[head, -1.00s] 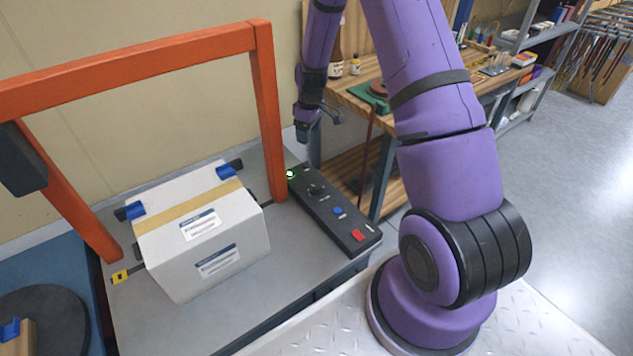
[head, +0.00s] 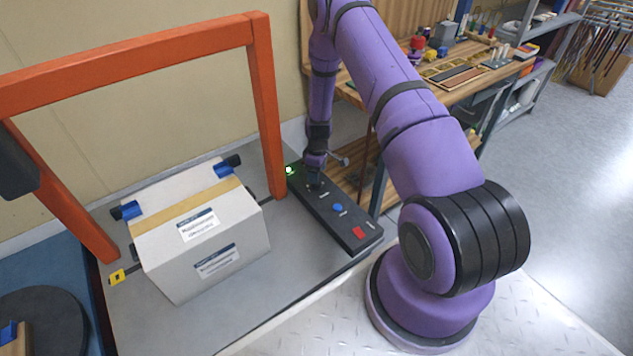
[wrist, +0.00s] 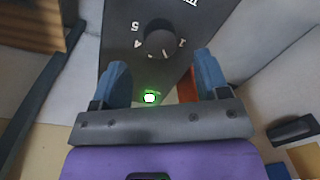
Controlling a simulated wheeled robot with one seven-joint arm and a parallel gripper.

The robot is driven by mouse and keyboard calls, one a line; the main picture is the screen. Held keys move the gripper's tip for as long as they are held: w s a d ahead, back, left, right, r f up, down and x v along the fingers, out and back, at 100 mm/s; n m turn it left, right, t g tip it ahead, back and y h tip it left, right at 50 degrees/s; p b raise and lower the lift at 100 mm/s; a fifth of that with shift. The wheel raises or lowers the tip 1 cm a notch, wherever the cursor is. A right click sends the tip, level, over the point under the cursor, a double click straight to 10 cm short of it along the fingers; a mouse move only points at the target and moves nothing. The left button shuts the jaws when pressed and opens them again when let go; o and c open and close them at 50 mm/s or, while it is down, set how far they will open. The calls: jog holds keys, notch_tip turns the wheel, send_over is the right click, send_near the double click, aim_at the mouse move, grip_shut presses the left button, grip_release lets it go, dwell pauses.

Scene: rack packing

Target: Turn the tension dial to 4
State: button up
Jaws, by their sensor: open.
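The black tension dial (wrist: 160,38) is a round knob on the black control panel (wrist: 118,45), with the numerals 5, 4 and 1 legible around it, seen upside down in the wrist view. Which numeral its pointer faces is too small to tell. My gripper (wrist: 163,72) is open, with a blue-padded finger on each side below the dial in the picture, and nothing between them is held. In the head view my gripper (head: 314,182) is over the far part of the panel (head: 328,212) and hides most of the dial.
A green lamp (head: 289,170) is lit at the panel's far end. A white carton (head: 205,240) stands left of the panel, under an orange frame (head: 264,100). A wooden bench (head: 440,95) is behind.

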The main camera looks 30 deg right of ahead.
jog(key=shift+s+a+f, duration=0.1)
jog(key=shift+a+f, duration=0.05)
jog(key=shift+f, duration=2.3)
jog(key=c, duration=0.9)
